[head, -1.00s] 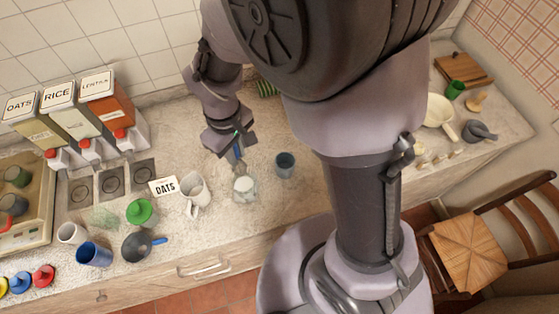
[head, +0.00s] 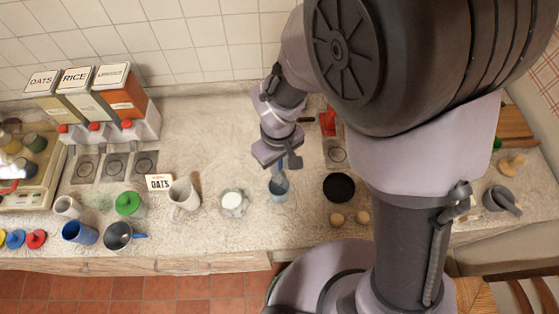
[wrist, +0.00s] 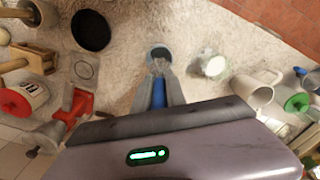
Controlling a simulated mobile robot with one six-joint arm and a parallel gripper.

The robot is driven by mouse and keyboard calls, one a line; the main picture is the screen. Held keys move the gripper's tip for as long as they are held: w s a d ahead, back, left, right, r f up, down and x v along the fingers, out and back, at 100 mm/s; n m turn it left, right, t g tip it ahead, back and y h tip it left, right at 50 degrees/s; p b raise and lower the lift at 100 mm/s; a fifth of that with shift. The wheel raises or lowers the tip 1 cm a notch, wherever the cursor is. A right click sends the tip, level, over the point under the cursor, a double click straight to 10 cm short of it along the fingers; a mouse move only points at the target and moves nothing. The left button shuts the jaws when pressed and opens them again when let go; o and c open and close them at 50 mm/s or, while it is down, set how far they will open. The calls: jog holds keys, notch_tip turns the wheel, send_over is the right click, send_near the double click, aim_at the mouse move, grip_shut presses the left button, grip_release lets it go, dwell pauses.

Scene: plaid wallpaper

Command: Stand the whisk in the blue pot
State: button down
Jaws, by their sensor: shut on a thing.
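My gripper (wrist: 158,92) is shut on the blue handle of the whisk (wrist: 158,97). The whisk's wire end points away from my gripper and overlaps the mouth of the blue pot (wrist: 152,49) in the wrist view. In the head view my gripper (head: 281,168) is directly above the blue-grey pot (head: 278,195), with the whisk (head: 280,180) between them. The whisk's wire end is at the pot's opening; I cannot tell how deep it reaches. The pot stands upright on the counter.
A whitish jar (head: 234,203) and a white jug (head: 183,195) stand left of the pot. A second, brighter blue cup (head: 80,232) stands far left. Counter behind the jar is clear.

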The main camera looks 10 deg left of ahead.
aim_at(278, 178)
notch_tip(278, 178, down, 8)
jog(key=b, duration=0.6)
jog(key=c, duration=1.3)
grip_release()
jog(key=shift+r, duration=0.1)
notch_tip(278, 178, up, 17)
jog(key=p, duration=0.4)
jog(key=shift+r, duration=0.2)
